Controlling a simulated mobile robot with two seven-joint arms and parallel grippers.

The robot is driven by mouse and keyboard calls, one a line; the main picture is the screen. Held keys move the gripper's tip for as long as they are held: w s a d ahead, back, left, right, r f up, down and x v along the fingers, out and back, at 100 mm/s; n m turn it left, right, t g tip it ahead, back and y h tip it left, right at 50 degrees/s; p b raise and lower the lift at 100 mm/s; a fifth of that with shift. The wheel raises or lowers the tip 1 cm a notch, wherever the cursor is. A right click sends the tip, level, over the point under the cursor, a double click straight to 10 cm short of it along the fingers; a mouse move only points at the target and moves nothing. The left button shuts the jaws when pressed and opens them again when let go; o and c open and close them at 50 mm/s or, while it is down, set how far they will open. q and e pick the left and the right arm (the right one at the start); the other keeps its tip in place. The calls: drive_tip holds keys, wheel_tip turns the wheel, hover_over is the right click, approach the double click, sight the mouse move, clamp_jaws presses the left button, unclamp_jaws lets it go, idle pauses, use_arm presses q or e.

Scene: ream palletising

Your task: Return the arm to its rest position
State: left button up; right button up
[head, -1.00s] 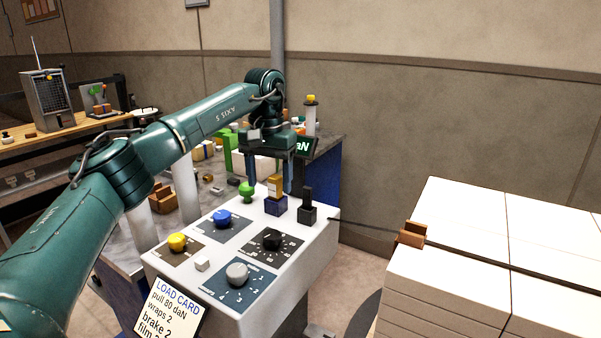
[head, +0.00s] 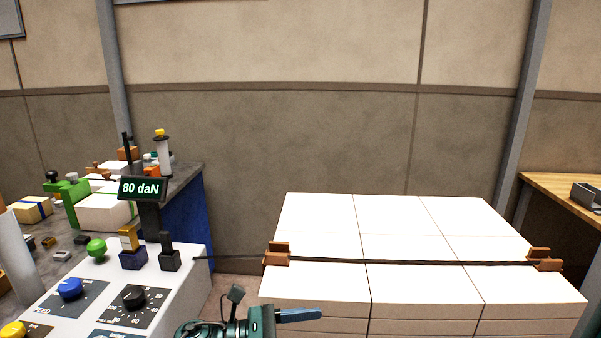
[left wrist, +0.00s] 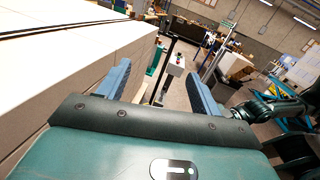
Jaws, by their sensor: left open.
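My left gripper (head: 300,315) shows at the bottom edge of the head view, low in front of the stack of white reams (head: 400,283). One blue-grey finger points right; the rest is cut off. In the left wrist view its two fingers (left wrist: 160,85) stand wide apart with nothing between them. The pale side of the stack (left wrist: 60,75) is left of the fingers there, and a gap to it cannot be judged. My right gripper is not in view.
A control panel (head: 190,285) with coloured knobs stands at left; its display (head: 142,189) reads 80 daN. A dark strap (head: 400,261) crosses the stack between brown corner pieces (head: 277,254). A wooden table (head: 565,190) is at far right. Open floor shows beyond the fingers.

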use_arm(q)
drive_tip(key=s+a+f+m+t+y+p, duration=0.2)
drive_tip(key=s+a+f+m+t+y, duration=0.6)
drive_tip(key=s+a+f+m+y, duration=0.6)
drive_tip(key=s+a+f+m, duration=0.1)
drive_tip(key=s+f+m, duration=0.2)
drive_tip(key=m, duration=0.6)
drive_tip(key=shift+s+a+f+y, duration=0.3)
drive_tip(key=shift+a+f+y, duration=0.1)
drive_tip(key=shift+f, duration=0.25)
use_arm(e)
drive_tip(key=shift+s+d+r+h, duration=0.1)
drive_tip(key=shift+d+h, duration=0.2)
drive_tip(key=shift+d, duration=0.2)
use_arm(q)
drive_tip(key=shift+d, duration=0.1)
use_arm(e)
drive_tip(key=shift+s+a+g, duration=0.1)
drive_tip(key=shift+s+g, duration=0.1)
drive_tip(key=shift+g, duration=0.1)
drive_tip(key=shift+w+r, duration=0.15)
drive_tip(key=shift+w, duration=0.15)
